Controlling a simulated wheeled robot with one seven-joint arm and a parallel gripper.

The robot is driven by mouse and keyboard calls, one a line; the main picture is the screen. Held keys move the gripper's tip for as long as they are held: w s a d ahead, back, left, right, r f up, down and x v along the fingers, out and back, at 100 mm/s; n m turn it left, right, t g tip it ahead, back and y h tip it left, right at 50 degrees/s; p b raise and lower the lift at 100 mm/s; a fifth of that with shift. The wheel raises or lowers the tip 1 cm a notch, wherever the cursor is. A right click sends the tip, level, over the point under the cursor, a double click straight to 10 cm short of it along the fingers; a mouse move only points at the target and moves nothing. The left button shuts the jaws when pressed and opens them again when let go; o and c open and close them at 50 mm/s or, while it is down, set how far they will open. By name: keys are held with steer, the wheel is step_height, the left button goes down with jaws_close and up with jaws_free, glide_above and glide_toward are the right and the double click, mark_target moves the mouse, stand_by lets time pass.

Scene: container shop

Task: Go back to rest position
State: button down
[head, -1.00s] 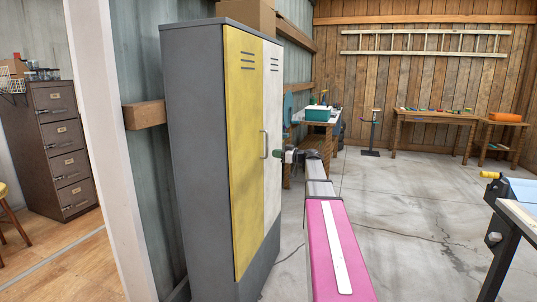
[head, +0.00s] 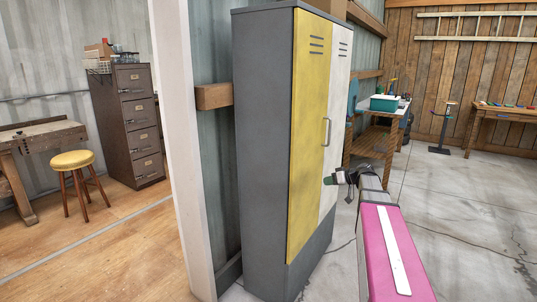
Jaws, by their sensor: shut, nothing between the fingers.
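My gripper (head: 329,180) is in front of the locker, at the end of my arm that reaches in from the lower right. It is small in the head view and appears shut and empty. The tall grey locker (head: 265,150) has a yellow door (head: 308,130) and a white door (head: 337,110), both closed.
A white post (head: 180,150) stands left of the locker. Beyond it are a brown filing cabinet (head: 127,125), a yellow stool (head: 73,160) and a workbench (head: 40,135). Behind the locker, a table holds a teal bin (head: 384,103). The concrete floor at right (head: 470,220) is clear.

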steer(key=s+a+f+m+g+h, duration=0.2)
steer(key=s+a+f+h, duration=0.1)
steer(key=s+f, duration=0.4)
steer(key=s+a+f+m+g+h, duration=0.2)
steer(key=s+f, duration=0.5)
steer(key=s, duration=0.4)
steer(key=s+a+f+m+g+h, duration=0.2)
steer(key=s+a+f+g+h, duration=0.1)
steer(key=s+f, duration=0.4)
steer(key=s+a+h, duration=0.1)
steer(key=s+h, duration=0.1)
steer(key=shift+s+a+f+m+h, duration=0.2)
steer(key=shift+s+a+m+h, duration=0.1)
steer(key=shift+a, duration=0.1)
